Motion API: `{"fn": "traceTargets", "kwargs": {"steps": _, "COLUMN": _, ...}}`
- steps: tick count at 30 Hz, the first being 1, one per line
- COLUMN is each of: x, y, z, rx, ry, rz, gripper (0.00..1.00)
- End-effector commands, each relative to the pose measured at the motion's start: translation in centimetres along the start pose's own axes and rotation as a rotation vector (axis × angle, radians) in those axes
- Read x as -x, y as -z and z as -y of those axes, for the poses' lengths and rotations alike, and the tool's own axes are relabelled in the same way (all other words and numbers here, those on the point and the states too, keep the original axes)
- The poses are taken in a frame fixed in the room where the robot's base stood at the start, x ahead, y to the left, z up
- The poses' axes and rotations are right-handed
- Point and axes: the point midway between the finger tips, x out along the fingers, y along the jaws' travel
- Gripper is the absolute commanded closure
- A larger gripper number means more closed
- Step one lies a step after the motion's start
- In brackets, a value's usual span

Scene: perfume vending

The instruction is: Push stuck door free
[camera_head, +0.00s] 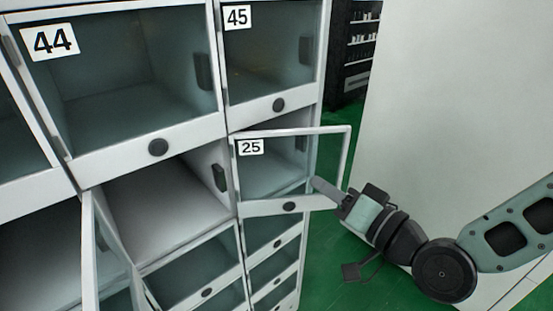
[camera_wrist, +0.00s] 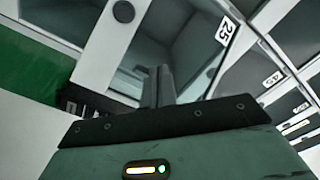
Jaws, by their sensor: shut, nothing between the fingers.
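The door numbered 25 (camera_head: 290,206) is a white-framed glass door. It stands ajar, its right side reaching past the cabinet's right edge. The number also shows on the door in the wrist view (camera_wrist: 226,30). My gripper (camera_head: 314,182) is shut and empty at the lower right part of this door. Its fingers overlap the door in the head view; I cannot tell whether they touch it or which side of the glass they are on. In the wrist view, the closed fingers (camera_wrist: 158,75) point toward the door and its compartment.
Doors 44 (camera_head: 110,160) and 45 (camera_head: 255,112) are shut above. Another door (camera_head: 92,260) stands open at lower left, beside an open compartment (camera_head: 155,210). A plain pale wall (camera_head: 450,90) stands close on the right. Green floor (camera_head: 325,250) shows between cabinet and wall.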

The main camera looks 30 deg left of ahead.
Motion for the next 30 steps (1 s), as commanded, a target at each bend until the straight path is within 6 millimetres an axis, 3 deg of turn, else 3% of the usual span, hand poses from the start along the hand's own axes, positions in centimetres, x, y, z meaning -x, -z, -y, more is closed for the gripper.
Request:
{"fn": "traceTargets", "kwargs": {"steps": 11, "x": 2.9, "y": 0.1, "z": -0.1, "rx": 0.001, "ry": -0.002, "rz": 0.0, "gripper": 1.0}}
{"fn": "traceTargets", "kwargs": {"steps": 20, "x": 7.2, "y": 0.1, "z": 0.0, "rx": 0.0, "ry": -0.002, "rz": 0.0, "gripper": 1.0}}
{"fn": "traceTargets", "kwargs": {"steps": 30, "x": 9.6, "y": 0.5, "z": 0.5, "rx": -0.004, "ry": -0.003, "rz": 0.002, "gripper": 1.0}}
